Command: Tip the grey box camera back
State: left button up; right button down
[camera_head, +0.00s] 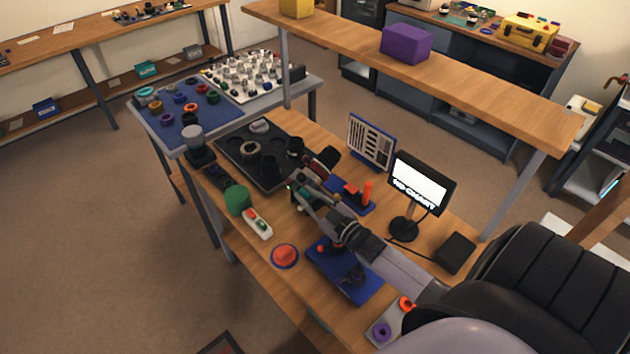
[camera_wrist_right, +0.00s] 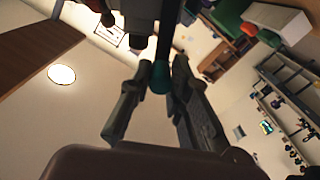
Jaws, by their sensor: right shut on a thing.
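My right arm reaches in from the lower right in the head view, its gripper (camera_head: 302,192) over the middle of the workbench. In the right wrist view the two fingers of this gripper (camera_wrist_right: 152,98) are closed about a dark rod with a rounded teal end (camera_wrist_right: 161,76). A grey block (camera_wrist_right: 140,8) shows at the top of that view, close to the fingers. I cannot pick out the grey box camera for certain. A dark red and black item (camera_head: 322,162) lies just beyond the gripper. My left gripper is not in view.
A black tray (camera_head: 232,158) with lens parts lies beyond the gripper. A green cylinder (camera_head: 237,201), a red-and-green button box (camera_head: 257,223) and an orange disc (camera_head: 285,256) stand nearer. A lit screen (camera_head: 421,181) stands to the right. A raised shelf (camera_head: 470,82) spans behind.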

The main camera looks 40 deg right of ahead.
jog(key=shift+a+f+n, duration=0.3)
jog(key=shift+a+n, duration=0.45)
jog(key=shift+n, duration=0.15)
jog(key=c, duration=1.5)
grip_release()
jog(key=s, duration=0.8)
jog(key=s+d, duration=0.1)
jog(key=s, duration=0.3)
jog(key=shift+d, duration=0.1)
